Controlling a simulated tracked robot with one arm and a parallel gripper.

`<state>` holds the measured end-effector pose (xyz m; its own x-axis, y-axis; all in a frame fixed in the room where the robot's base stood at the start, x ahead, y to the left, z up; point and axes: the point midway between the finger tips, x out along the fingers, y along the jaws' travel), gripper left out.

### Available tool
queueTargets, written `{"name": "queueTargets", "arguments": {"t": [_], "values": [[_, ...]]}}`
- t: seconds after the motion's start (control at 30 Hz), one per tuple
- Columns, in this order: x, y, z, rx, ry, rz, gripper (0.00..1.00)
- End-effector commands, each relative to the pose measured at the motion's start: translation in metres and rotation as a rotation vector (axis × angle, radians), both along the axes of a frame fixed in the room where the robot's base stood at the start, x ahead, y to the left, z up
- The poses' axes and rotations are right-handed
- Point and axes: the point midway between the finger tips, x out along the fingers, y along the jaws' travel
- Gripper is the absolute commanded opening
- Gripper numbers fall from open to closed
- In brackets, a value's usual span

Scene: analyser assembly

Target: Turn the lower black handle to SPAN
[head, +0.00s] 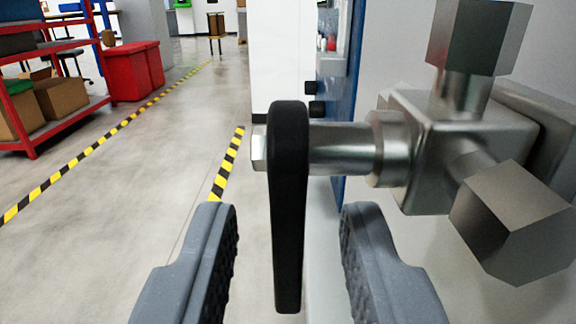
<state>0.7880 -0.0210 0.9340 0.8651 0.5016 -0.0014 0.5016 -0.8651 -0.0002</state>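A black lever handle (289,200) hangs straight down from the end of a metal stem (345,148). The stem runs right into a steel valve block (455,145) with hexagonal fittings. My gripper (288,250) is open, with one grey finger left of the handle and the other right of it. The lower part of the handle shows between the fingers, with visible gaps on both sides. I see no SPAN marking, and only one handle is in view.
A blue panel edge (345,80) and a pale wall stand close behind the valve on the right. Open floor (110,230) with yellow-black tape lies to the left. A red shelf (60,90) and red bins (130,70) are farther back.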

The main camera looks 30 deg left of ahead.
Motion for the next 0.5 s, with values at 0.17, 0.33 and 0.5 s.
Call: {"name": "queueTargets", "arguments": {"t": [0.17, 0.33, 0.5], "values": [[0.011, 0.007, -0.001, 0.001, -0.001, 0.000, 0.30], [0.016, 0.009, -0.001, 0.002, 0.000, 0.000, 0.30], [0.017, 0.009, 0.000, 0.002, 0.001, -0.001, 0.30]]}}
